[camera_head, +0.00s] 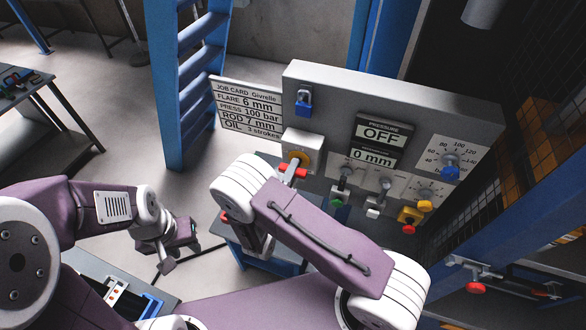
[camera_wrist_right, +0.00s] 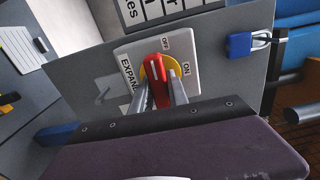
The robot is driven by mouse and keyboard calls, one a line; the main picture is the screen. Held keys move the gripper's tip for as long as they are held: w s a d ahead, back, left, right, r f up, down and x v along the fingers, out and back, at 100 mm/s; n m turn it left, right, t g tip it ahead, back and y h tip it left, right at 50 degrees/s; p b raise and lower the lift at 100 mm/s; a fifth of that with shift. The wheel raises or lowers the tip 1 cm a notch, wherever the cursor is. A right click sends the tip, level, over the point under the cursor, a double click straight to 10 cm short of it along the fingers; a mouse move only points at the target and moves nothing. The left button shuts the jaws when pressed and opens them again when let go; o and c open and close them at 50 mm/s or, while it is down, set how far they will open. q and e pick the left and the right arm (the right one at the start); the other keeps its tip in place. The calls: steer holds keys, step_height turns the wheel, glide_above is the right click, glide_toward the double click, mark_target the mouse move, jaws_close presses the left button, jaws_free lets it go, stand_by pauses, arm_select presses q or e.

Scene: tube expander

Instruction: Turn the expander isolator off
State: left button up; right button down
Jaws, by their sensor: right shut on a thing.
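The expander isolator (camera_head: 302,156) is a red handle on a yellow disc, on a pale plate at the left of the grey panel. In the right wrist view the red handle (camera_wrist_right: 156,78) stands upright in the picture, its upper end towards the OFF label (camera_wrist_right: 165,42); the ON label (camera_wrist_right: 186,68) is to its right. My right gripper (camera_wrist_right: 160,90) has a finger on each side of the handle and is shut on it. In the head view my right arm partly covers this spot. My left gripper (camera_head: 181,257) is open and empty, low and away from the panel.
The panel display (camera_head: 380,136) reads OFF and 0 mm. A blue padlock (camera_head: 304,103) hangs above the isolator. Valves with green, white and red knobs and gauges sit to the right. A job card (camera_head: 247,110) stands left, beside a blue ladder (camera_head: 188,80).

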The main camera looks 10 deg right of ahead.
steer(key=shift+n, duration=0.3)
steer(key=c, duration=1.3)
jaws_free()
steer(key=shift+s+a+f, duration=0.1)
steer(key=shift+s+a, duration=0.05)
steer(key=b+v, duration=0.4)
steer(key=v, duration=0.4)
steer(key=shift+s+a, duration=0.2)
steer(key=shift+s, duration=0.1)
